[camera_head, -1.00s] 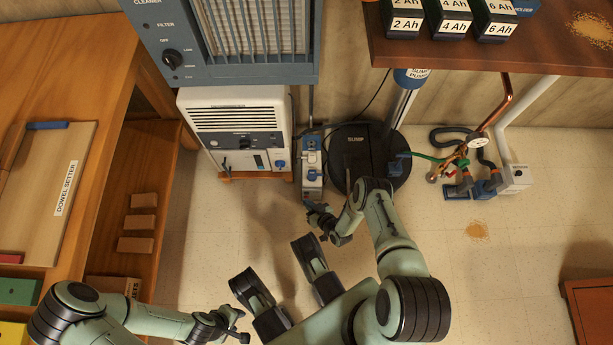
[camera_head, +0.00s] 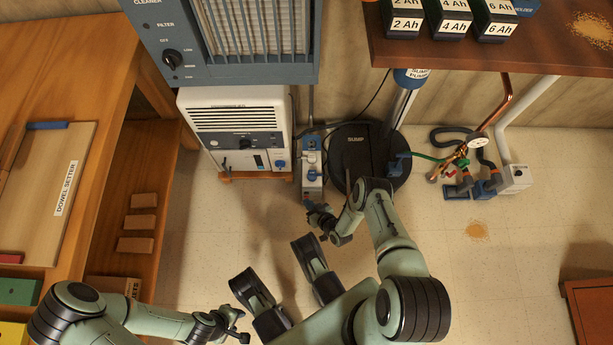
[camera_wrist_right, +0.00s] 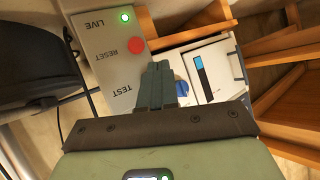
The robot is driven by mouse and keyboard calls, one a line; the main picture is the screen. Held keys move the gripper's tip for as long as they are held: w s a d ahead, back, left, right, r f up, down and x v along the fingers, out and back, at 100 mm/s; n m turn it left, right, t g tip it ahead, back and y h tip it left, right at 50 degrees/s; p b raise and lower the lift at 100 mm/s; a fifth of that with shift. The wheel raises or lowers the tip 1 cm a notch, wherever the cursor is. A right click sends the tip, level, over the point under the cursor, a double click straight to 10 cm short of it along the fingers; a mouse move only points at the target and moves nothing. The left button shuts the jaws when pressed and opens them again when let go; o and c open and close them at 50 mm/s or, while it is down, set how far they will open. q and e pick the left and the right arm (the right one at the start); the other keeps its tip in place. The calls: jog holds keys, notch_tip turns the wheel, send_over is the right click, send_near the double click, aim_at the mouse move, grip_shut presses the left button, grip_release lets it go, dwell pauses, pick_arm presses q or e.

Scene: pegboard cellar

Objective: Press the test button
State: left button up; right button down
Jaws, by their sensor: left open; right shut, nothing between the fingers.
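The grey control box shows in the right wrist view (camera_wrist_right: 108,50), with a lit green LIVE lamp (camera_wrist_right: 124,16), a red RESET button (camera_wrist_right: 135,46) and a TEST label (camera_wrist_right: 125,88). The test button is not visible; my fingers cover the area beside that label. My right gripper (camera_wrist_right: 158,75) is shut and empty, its tips over the box's edge there. I cannot tell whether they touch. In the head view the box (camera_head: 312,178) stands on the floor, with my right gripper (camera_head: 314,214) at its near end. My left gripper (camera_head: 240,326) is open and empty, low and away from it.
A white dehumidifier-like unit (camera_head: 235,125) stands left of the box. The black sump lid (camera_head: 357,150) lies to the right, with a pipe rising from it. Hoses and valves (camera_head: 462,165) are farther right. A wooden bench (camera_head: 95,60) is at left; open floor lies at right.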

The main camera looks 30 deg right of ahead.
jog(key=shift+w+d, duration=0.25)
jog(key=shift+w, duration=0.1)
jog(key=shift+w+d+b, duration=0.2)
jog(key=shift+w+b, duration=0.15)
dwell(0.9)
jog(key=shift+s, duration=0.15)
jog(key=shift+s+a+p, duration=0.4)
jog(key=shift+s+p, duration=0.05)
jog(key=shift+s, duration=0.1)
jog(key=shift+s+a, duration=0.1)
jog(key=shift+s, duration=0.05)
jog(key=shift+s+a+p, duration=0.5)
jog(key=shift+s+a, duration=0.15)
jog(key=shift+s, duration=0.35)
jog(key=shift+s+a+p, duration=0.45)
jog(key=shift+s+a, duration=0.15)
jog(key=shift+s, duration=0.4)
